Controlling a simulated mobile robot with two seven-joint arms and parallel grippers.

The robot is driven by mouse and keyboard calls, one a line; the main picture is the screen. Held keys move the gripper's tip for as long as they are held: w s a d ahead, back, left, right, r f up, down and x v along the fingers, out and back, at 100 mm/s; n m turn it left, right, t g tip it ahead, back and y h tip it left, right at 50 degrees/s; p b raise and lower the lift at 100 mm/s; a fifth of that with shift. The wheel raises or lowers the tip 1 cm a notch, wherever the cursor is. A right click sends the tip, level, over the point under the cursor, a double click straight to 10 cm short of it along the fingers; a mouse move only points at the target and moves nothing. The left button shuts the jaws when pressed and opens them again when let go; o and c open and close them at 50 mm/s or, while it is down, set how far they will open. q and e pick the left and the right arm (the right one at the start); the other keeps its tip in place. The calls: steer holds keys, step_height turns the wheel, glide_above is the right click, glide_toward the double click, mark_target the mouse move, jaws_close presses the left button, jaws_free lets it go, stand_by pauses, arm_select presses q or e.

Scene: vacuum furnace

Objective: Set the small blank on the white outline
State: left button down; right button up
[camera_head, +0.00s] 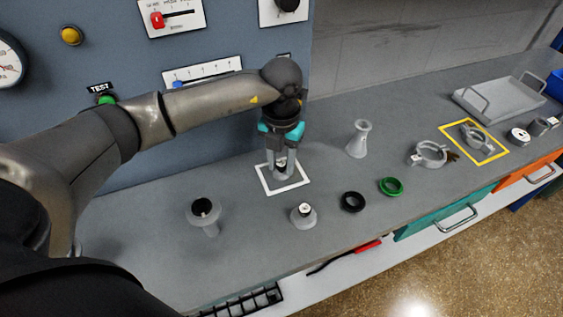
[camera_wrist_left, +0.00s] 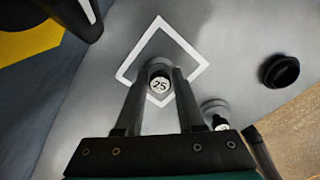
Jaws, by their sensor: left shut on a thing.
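The small blank (camera_head: 281,176), a grey piece with a white top marked 25, is between the fingertips of my left gripper (camera_head: 282,167). The white outline (camera_head: 301,184) is a square on the grey bench, and the blank is within it in the head view. In the left wrist view the blank (camera_wrist_left: 159,84) shows between the shut fingers of my left gripper (camera_wrist_left: 160,80), inside the near part of the outline (camera_wrist_left: 187,44). The blank is low, at or just above the bench; I cannot tell if it touches. My right gripper is not in view.
Another blank (camera_head: 303,216) stands just in front of the outline. A flanged grey piece (camera_head: 203,213) is at left. A black ring (camera_head: 353,202), a green ring (camera_head: 391,187) and a grey cone (camera_head: 358,139) are to the right. The control panel (camera_head: 230,45) rises behind.

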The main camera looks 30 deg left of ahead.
mark_target(282, 163)
arm_select(q)
steer(key=shift+r, duration=0.1)
steer(key=c, duration=0.5)
jaws_free()
steer(key=shift+f, duration=0.2)
steer(key=shift+r, duration=0.3)
step_height(282, 163, up, 12)
steer(key=shift+f+p, duration=0.1)
steer(key=shift+p, duration=0.8)
